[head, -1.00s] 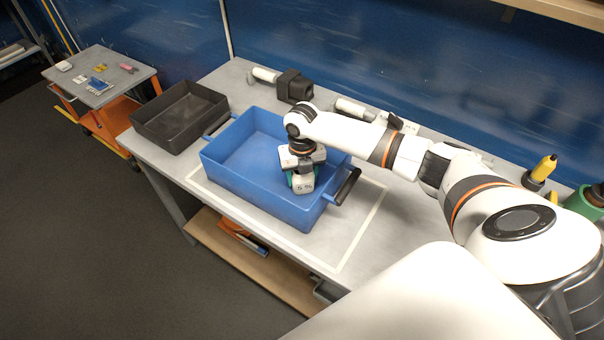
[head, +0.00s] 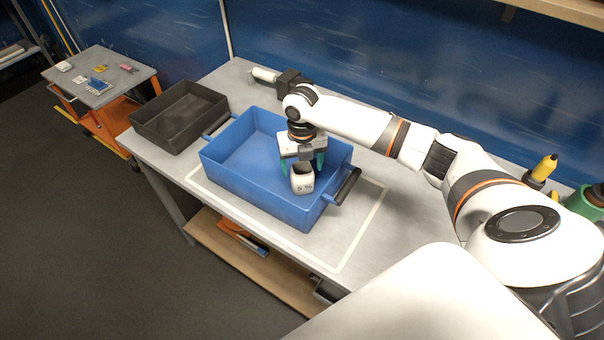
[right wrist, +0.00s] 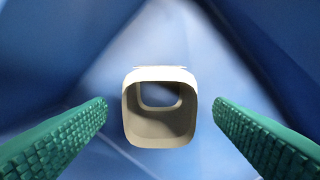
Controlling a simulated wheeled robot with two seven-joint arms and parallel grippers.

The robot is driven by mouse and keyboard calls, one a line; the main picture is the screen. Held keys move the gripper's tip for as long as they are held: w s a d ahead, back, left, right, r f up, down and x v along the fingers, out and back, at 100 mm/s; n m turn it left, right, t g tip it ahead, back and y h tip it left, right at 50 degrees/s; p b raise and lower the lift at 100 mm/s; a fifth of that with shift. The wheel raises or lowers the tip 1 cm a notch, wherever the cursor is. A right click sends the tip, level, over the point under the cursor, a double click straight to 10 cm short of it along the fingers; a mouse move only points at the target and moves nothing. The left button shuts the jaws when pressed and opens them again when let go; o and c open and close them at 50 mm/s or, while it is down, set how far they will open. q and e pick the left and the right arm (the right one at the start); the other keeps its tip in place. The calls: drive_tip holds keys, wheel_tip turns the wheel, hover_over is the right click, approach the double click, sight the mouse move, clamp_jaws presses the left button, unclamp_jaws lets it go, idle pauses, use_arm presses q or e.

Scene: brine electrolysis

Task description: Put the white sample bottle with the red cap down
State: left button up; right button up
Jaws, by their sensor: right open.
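A white, rounded-square container (head: 302,182) with small dark markings is inside the blue tote (head: 247,187), near its right front end. No red cap shows on it. In the right wrist view the container (right wrist: 160,132) shows a hollow, open top facing the camera. My right gripper (head: 302,166) is above it and open, with one green finger on each side. In the right wrist view clear gaps separate both fingers from the container. Its contact with the tote floor is hard to make out. My left gripper is not in view.
The blue tote has raised walls and a dark handle (head: 344,187) at its right end. A black tray (head: 180,117) stands to the left on the grey table (head: 365,215). A dark clamp-like device (head: 292,82) lies behind. The tote's left part is empty.

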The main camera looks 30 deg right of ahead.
wheel_tip(320, 180, up, 8)
drive_tip(key=shift+f, duration=0.15)
idle(0.6)
